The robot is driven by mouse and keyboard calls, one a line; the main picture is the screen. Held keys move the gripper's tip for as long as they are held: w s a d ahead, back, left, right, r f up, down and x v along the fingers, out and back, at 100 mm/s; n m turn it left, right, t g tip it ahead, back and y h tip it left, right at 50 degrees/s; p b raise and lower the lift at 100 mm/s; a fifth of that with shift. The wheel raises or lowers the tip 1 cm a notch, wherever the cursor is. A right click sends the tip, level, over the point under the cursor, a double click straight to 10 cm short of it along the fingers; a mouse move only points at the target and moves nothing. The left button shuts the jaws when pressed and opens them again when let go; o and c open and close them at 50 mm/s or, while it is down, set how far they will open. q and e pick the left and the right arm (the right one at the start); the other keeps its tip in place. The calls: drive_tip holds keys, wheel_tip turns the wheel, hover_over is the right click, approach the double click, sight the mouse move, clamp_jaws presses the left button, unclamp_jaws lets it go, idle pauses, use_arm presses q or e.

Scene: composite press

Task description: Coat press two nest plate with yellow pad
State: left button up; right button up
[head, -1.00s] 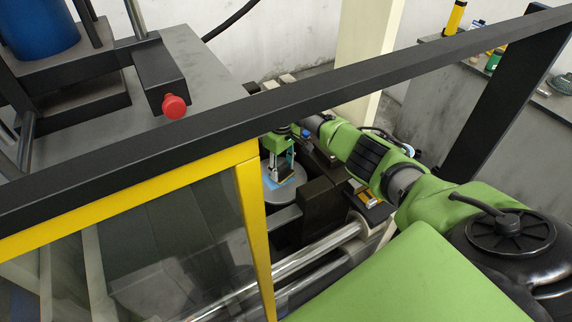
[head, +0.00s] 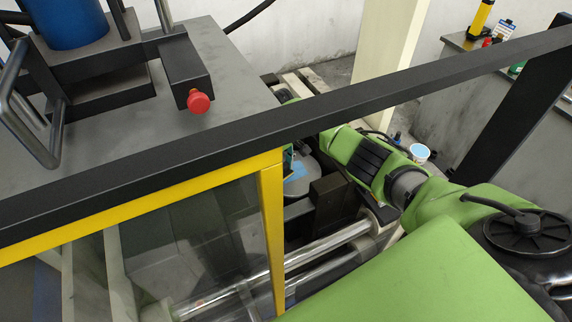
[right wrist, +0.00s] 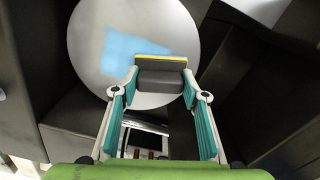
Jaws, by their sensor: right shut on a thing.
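The nest plate is a round grey disc with a light blue patch; it shows in the head view (head: 299,187) through the press opening and in the right wrist view (right wrist: 105,72). My right gripper (right wrist: 161,86) is shut on a grey block edged in yellow, the yellow pad (right wrist: 162,57), which overlaps the plate's lower part in that view. I cannot tell whether the pad touches the plate. In the head view my right arm reaches in from the right, and its gripper is mostly hidden behind the black bar and yellow frame. My left gripper is not in view.
A black bar (head: 400,76) crosses above my right arm. A yellow-framed clear guard (head: 272,230) stands in front of the plate. Dark blocks (head: 330,197) and shiny rods (head: 325,244) lie near the plate. A red button (head: 198,102) sits on the press, upper left.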

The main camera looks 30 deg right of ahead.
drive_tip(key=shift+a, duration=0.5)
wheel_tip(320, 180, up, 2)
drive_tip(key=shift+d+r+p, duration=0.1)
drive_tip(key=shift+r+p, duration=0.15)
drive_tip(key=shift+p, duration=0.55)
drive_tip(key=shift+w+r, duration=0.1)
drive_tip(key=shift+r, duration=2.15)
